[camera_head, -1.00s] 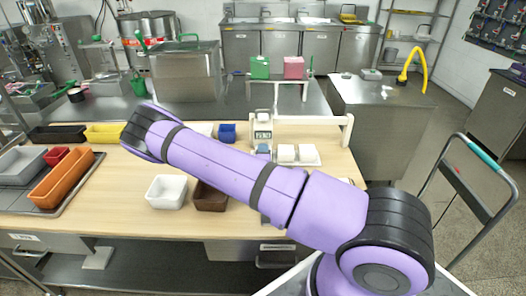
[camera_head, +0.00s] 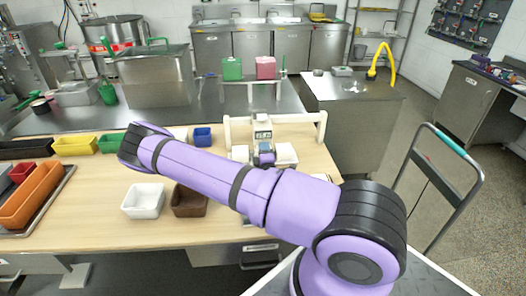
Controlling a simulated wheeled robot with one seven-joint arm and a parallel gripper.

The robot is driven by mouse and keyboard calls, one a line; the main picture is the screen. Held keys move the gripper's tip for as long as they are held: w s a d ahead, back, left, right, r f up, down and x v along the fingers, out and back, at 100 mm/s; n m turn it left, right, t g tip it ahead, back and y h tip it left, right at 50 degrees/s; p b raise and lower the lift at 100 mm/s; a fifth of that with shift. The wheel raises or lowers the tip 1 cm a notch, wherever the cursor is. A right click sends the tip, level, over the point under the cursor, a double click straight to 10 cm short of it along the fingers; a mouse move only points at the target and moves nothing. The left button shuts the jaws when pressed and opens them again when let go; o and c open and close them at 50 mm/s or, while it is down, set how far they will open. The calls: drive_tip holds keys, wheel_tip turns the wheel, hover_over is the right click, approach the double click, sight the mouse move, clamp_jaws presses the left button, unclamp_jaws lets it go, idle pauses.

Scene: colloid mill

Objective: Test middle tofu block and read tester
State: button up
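The tester (camera_head: 263,134) is a pale upright device with a small lit display and a blue lower part. It stands in front of the white rail, between two white tofu blocks. The left tofu block (camera_head: 240,152) and the right tofu block (camera_head: 285,153) show on either side. The middle tofu block is hidden behind the tester's blue part, so I cannot tell whether they touch. The display digits are too small to read surely. My purple arm crosses the view in front of the table; my gripper cannot be made out.
The wooden table (camera_head: 110,225) holds a white bin (camera_head: 143,200), a brown bin (camera_head: 188,202) and a blue bin (camera_head: 202,137). An orange bin (camera_head: 30,195) lies at left. A white rail (camera_head: 295,119) stands behind the tester. A trolley handle (camera_head: 470,185) rises at right.

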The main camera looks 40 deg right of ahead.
drive_tip(key=shift+o, duration=0.2)
drive_tip(key=shift+s+a+f, duration=0.1)
drive_tip(key=v, duration=0.7)
drive_tip(key=shift+s, duration=0.15)
drive_tip(key=shift+a, duration=0.1)
idle(0.4)
